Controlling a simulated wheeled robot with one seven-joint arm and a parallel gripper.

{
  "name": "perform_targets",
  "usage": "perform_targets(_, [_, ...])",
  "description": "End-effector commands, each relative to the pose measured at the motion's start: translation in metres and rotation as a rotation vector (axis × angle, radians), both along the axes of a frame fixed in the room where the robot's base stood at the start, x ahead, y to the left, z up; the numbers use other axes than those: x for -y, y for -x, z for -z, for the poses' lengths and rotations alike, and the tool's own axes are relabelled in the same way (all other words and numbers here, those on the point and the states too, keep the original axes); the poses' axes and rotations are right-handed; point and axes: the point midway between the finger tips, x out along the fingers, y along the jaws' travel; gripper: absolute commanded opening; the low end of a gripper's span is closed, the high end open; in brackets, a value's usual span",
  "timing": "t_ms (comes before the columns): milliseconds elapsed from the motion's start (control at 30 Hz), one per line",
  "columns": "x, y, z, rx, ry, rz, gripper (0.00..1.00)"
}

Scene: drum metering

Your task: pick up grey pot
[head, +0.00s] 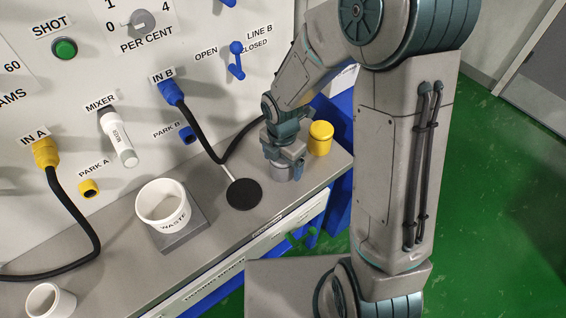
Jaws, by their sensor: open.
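The grey pot (281,173) stands on the grey bench toward its right end. My gripper (284,163) is directly above it, pointing down, with its fingers at the pot's upper part. The jaws are open. The gripper hides the top of the pot, and I cannot tell whether the fingers touch it.
A yellow pot (320,138) stands close behind and right of my gripper. A black round pad (244,194) lies to the left. A white WASTE pot (163,203) stands on a dark plate, and a white cup (49,301) is at front left. Black hoses hang from the panel.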

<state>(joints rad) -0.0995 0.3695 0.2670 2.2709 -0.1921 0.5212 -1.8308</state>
Motion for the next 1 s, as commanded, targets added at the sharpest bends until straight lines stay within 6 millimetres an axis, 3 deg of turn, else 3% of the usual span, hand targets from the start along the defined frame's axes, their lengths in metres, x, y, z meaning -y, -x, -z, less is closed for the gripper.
perform_targets(33, [0.0,0.0,0.0,0.0,0.0,0.0,0.86])
perform_targets(233, [0.0,0.0,0.0,0.0,0.0,0.0,0.32])
perform_targets(667, [0.0,-0.001,-0.007,0.003,-0.001,0.001,0.32])
perform_targets(900, [0.0,-0.002,-0.044,0.008,-0.001,0.002,0.32])
perform_targets(1000, [0.013,0.015,-0.054,0.004,0.001,0.004,0.32])
